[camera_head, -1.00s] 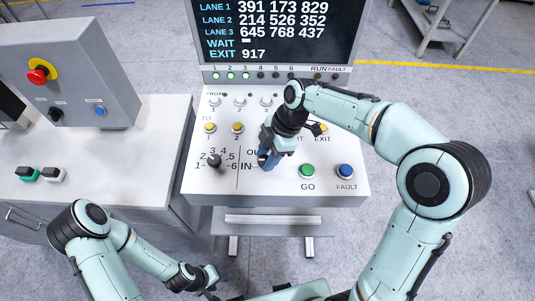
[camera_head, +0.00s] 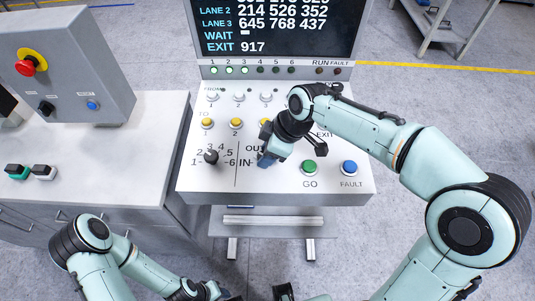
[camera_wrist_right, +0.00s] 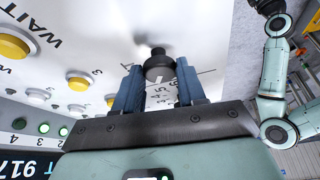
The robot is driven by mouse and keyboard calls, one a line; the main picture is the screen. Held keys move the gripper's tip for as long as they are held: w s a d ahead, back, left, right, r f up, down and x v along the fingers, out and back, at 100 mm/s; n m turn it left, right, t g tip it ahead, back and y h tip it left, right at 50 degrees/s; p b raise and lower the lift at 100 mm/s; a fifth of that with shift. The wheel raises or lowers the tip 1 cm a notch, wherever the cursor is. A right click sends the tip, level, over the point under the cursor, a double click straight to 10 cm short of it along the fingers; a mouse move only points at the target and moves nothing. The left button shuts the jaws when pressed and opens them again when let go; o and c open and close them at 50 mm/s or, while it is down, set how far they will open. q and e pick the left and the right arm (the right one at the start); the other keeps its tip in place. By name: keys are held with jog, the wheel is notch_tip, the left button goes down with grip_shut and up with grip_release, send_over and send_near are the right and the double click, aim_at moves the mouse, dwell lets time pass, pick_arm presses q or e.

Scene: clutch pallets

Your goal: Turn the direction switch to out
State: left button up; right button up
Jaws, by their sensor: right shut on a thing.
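My right gripper (camera_head: 265,160) is down at the control panel (camera_head: 340,185), beside the OUT and IN labels, and hides the direction switch in the head view. It is shut on that switch. In the right wrist view its two blue fingers (camera_wrist_right: 158,82) stand a little apart with a black knob (camera_wrist_right: 158,68) between their tips. The lane selector knob (camera_head: 211,157) stands left of the fingers. My left gripper (camera_head: 215,291) is low near the bottom edge, its jaws unclear.
The display (camera_head: 275,30) rises behind. A grey box with a red emergency stop (camera_head: 30,63) stands left on a white cabinet (camera_head: 110,170).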

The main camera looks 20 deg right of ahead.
pick_arm(q)
jog(key=shift+s+f+b, duration=0.3)
jog(key=shift+f+b, duration=0.05)
jog(key=shift+f, duration=0.15)
jog(key=shift+s+f+b, duration=0.25)
jog(key=shift+f+b, duration=0.1)
jog(key=shift+f, duration=0.15)
pick_arm(e)
jog(key=m, duration=0.2)
jog(key=m+t+h, duration=0.1)
jog(key=m, duration=0.2)
jog(key=shift+s+a+t, duration=0.1)
jog(key=shift+s+t, duration=0.05)
jog(key=shift+t, duration=0.15)
jog(key=o, duration=1)
jog(key=shift+o, duration=0.2)
pick_arm(q)
jog(key=shift+w+r+p, duration=0.4)
jog(key=shift+r+p, duration=0.2)
jog(key=shift+r, duration=0.15)
pick_arm(e)
jog(key=v, duration=1.3)
jog(key=shift+a+r, duration=0.15)
jog(key=shift+r, duration=0.15)
pick_arm(q)
jog(key=shift+s, duration=0.1)
pick_arm(e)
jog(key=shift+s, duration=0.1)
